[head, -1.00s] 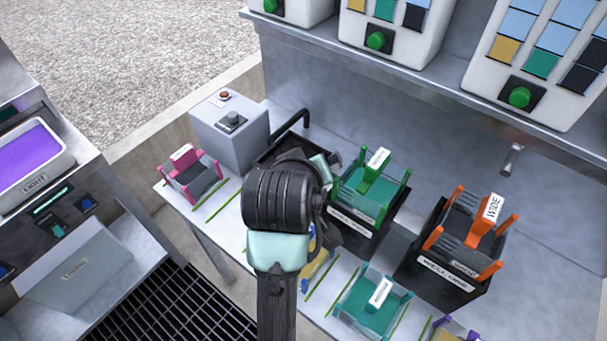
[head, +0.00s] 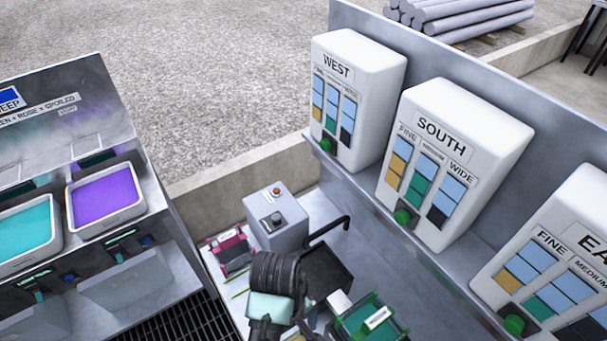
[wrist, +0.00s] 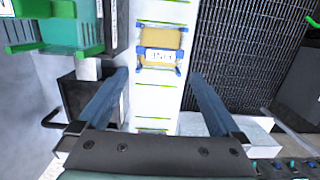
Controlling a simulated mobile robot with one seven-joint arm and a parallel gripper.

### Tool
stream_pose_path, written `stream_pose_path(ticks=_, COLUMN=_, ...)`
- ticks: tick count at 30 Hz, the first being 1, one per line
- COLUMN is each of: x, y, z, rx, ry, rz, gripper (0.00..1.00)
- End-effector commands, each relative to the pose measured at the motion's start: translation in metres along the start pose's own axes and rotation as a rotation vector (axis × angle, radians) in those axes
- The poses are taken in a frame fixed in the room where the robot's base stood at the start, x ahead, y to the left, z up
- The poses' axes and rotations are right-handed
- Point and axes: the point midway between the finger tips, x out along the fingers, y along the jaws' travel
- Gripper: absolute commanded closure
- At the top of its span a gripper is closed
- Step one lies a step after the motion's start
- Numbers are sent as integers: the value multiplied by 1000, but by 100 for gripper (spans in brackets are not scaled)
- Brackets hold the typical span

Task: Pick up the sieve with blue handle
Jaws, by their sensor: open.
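The sieve with blue handle (wrist: 160,38) lies on a white strip in the wrist view. It has a yellow mesh, blue corner pieces and a white label across its near part. My gripper (wrist: 158,76) is open, its two blue-grey fingers apart, with the sieve between and beyond the tips. Nothing is between the fingers, and they do not appear to touch the sieve. In the head view my arm covers the strip, so the fingers and most of the sieve are hidden there.
A green sieve (head: 372,318) stands right of my arm, and a pink sieve (head: 234,252) lies at the strip's far end. A grey box (head: 277,224) and a black bent pipe (head: 330,232) are close by. A dark floor grating (wrist: 236,60) lies beside the strip.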

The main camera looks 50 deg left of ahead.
Motion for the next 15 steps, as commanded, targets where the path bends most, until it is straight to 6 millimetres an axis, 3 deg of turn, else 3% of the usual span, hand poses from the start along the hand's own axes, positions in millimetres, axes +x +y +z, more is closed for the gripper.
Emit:
stream_pose_path(ticks=1, x=13, y=-1, z=1, rx=2, ry=-3, rz=-4, gripper=0)
stream_pose_path(ticks=6, x=41, y=0, z=1, rx=3, ry=-1, rz=-3, gripper=0)
stream_pose_path(ticks=15, x=64, y=0, z=0, rx=3, ry=0, rz=-1, gripper=0)
